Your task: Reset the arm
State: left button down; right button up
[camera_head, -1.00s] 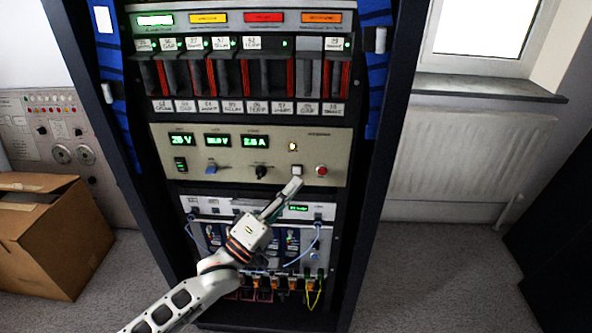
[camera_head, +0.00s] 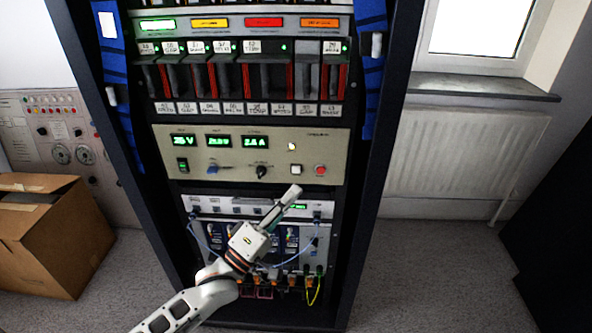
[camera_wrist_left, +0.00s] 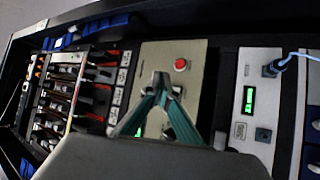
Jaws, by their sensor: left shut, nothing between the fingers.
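My left arm comes in from the lower left in the head view. Its gripper (camera_head: 292,193) is shut and empty, just below the beige power supply panel (camera_head: 225,152) and apart from its buttons. The panel has green displays, a white square button (camera_head: 296,170), a red button (camera_head: 320,170), a black knob (camera_head: 261,171) and a lit lamp (camera_head: 292,146). In the left wrist view the closed fingers (camera_wrist_left: 161,80) stand in front of this panel, with the red button (camera_wrist_left: 181,65) beyond the tips. My right gripper is not in view.
The dark rack (camera_head: 361,200) holds card modules (camera_head: 245,77) above and a cabled unit (camera_head: 205,207) below. A cardboard box (camera_head: 50,235) stands on the floor at left. A radiator (camera_head: 450,155) is under the window at right.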

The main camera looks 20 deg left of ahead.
pick_arm(q)
jog(key=s+f+m+g+y+p, duration=0.3)
jog(key=s+f+m+g+p, duration=0.2)
jog(key=s+f, duration=0.5)
jog(key=s+f+m+g+y+p, duration=0.3)
jog(key=s+f+m, duration=0.6)
jog(key=s, duration=1.2)
jog(key=f+g+p, duration=0.1)
jog(key=g+p, duration=0.1)
jog(key=p, duration=0.1)
jog(key=shift+a+g+y+p, duration=0.25)
jog(key=shift+g+y+p, duration=0.05)
jog(key=shift+y, duration=0.1)
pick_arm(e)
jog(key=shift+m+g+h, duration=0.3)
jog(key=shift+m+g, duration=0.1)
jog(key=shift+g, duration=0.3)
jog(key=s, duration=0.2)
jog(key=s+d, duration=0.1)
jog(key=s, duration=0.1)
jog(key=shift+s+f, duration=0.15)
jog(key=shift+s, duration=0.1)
